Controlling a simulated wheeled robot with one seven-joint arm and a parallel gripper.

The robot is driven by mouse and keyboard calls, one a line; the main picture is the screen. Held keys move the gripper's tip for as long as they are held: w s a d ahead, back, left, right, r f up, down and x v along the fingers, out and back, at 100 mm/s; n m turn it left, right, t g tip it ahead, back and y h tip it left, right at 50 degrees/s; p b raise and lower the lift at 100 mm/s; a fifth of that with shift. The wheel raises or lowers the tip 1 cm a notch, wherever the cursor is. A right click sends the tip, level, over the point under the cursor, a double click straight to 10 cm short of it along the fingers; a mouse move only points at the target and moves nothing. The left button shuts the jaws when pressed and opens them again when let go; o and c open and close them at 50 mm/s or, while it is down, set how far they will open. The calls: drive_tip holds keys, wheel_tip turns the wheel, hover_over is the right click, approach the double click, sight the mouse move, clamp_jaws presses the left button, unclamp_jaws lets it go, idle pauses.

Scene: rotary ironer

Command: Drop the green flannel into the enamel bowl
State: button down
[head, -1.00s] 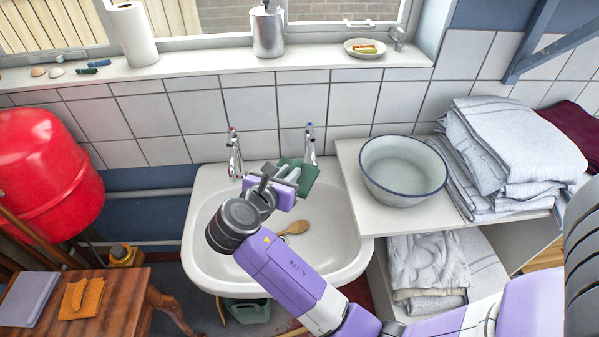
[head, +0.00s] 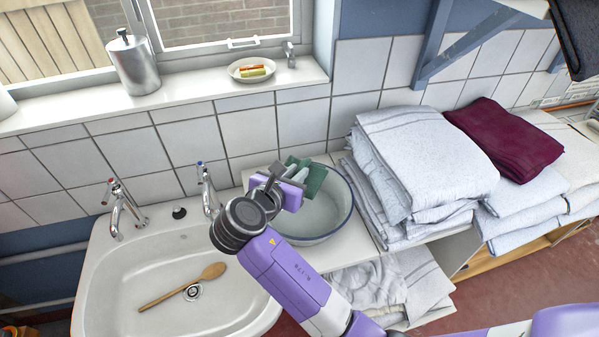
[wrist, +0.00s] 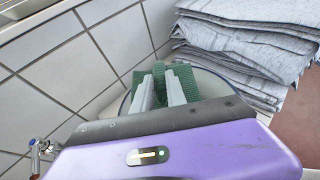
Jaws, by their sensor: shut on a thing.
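The green flannel (head: 316,180) is held in my gripper (head: 296,178), whose fingers are shut on it. In the wrist view the flannel (wrist: 187,82) shows on both sides of my fingertips (wrist: 160,90). The enamel bowl (head: 340,222) is white with a dark blue rim and stands on the white counter right of the sink. In the head view my gripper and the flannel overlap the bowl's left and back part. In the wrist view part of the bowl (wrist: 212,82) shows behind the flannel. The height of the flannel above the bowl is hard to tell.
A stack of grey-white towels (head: 418,165) stands close to the bowl's right, with a maroon cloth (head: 505,138) beyond. The sink (head: 110,285) with two taps and a wooden spoon (head: 185,287) lies left. A tiled wall (head: 250,130) rises behind.

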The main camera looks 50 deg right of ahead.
drive_tip(key=shift+d+f+b, duration=0.1)
drive_tip(key=shift+f+b, duration=0.6)
drive_tip(key=shift+f, duration=0.75)
wheel_tip(320, 180, down, 3)
drive_tip(key=b, duration=0.5)
drive_tip(key=c, duration=1.3)
unclamp_jaws()
drive_tip(key=shift+o, duration=0.2)
drive_tip(key=v, duration=0.8)
drive_tip(key=shift+b, duration=0.35)
